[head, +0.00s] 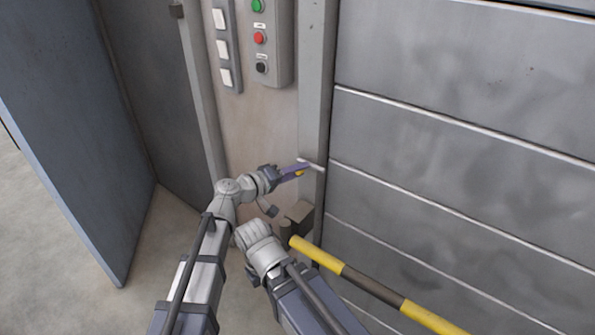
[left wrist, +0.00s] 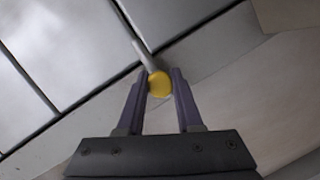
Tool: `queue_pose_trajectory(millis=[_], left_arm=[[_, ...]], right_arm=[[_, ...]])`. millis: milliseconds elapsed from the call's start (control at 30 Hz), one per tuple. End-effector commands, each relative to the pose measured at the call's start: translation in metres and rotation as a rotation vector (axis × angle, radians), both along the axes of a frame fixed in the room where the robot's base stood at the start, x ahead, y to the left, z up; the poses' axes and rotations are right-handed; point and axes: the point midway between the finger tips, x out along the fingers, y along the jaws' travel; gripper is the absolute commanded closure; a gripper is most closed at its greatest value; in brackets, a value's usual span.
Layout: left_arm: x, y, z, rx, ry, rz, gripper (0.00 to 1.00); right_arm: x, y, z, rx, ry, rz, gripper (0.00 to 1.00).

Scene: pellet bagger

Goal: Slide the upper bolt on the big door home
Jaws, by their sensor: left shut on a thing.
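The big door (head: 460,130) is grey and panelled and fills the right of the head view. The upper bolt's pale rod (head: 312,163) lies across the post at the door's left edge. It also shows in the left wrist view (left wrist: 145,55), running from the door side to a round yellow knob (left wrist: 159,84). My left gripper (head: 298,171) is at the post, shut on the knob, with a purple finger on each side of it. The fingers partly hide the knob in the head view. I cannot tell how far the rod reaches.
A yellow and black striped bar (head: 375,287) slants low in front of the door. A control box with green, red and black buttons (head: 260,38) and a switch strip (head: 222,48) are above my left arm. A blue-grey door leaf (head: 65,130) stands at the left.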

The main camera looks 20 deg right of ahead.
Motion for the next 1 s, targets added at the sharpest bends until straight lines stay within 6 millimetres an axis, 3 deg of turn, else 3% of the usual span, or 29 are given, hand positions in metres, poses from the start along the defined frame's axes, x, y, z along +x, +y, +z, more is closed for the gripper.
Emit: queue_pose_trajectory(millis=[33,67,300,633,1000], left_arm=[[-0.004,-0.002,-0.001,0.003,0.001,-0.01,1.0],[-0.004,-0.002,-0.001,0.003,0.001,-0.01,0.62],[-0.002,-0.001,-0.001,0.002,0.001,-0.006,0.35],[-0.004,0.005,0.001,0.002,0.0,-0.002,0.35],[-0.029,0.055,0.011,0.002,0.0,-0.002,0.35]], right_arm=[[0.0,0.0,0.0,0.0,0.0,0.0,1.0],[0.0,0.0,0.0,0.0,0.0,0.0,1.0],[0.0,0.0,0.0,0.0,0.0,0.0,1.0],[0.0,0.0,0.001,0.0,0.0,0.0,1.0],[0.0,0.0,0.012,0.0,0.0,0.0,1.0]])
